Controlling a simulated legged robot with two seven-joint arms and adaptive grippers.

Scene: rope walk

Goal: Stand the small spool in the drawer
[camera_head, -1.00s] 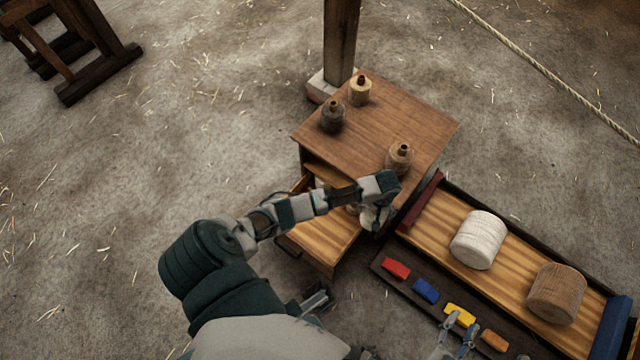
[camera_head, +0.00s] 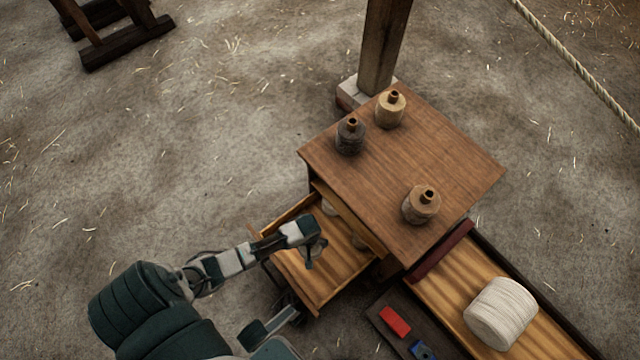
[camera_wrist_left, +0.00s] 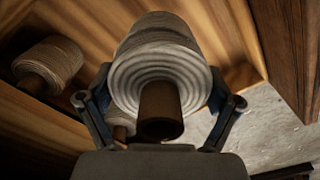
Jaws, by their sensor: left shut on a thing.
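My left gripper (camera_head: 314,254) hangs over the open drawer (camera_head: 302,282) of the brown cabinet. In the left wrist view my left gripper (camera_wrist_left: 160,108) is shut on a small spool (camera_wrist_left: 160,62) of pale grey twine, one finger on each side. The dark core end of the spool points at the wrist camera. The head view hardly shows this spool behind the gripper, and I cannot tell if it touches the drawer floor. A small grey shape on the blue block at the bottom edge may be the tip of my right gripper (camera_head: 428,354); its jaws are hidden.
Other spools lie in the drawer, one (camera_wrist_left: 48,62) left of the held one. Three small spools stand on the cabinet top (camera_head: 400,160). A tray (camera_head: 450,282) with a big white spool (camera_head: 502,313) and a red block (camera_head: 394,322) are at the right.

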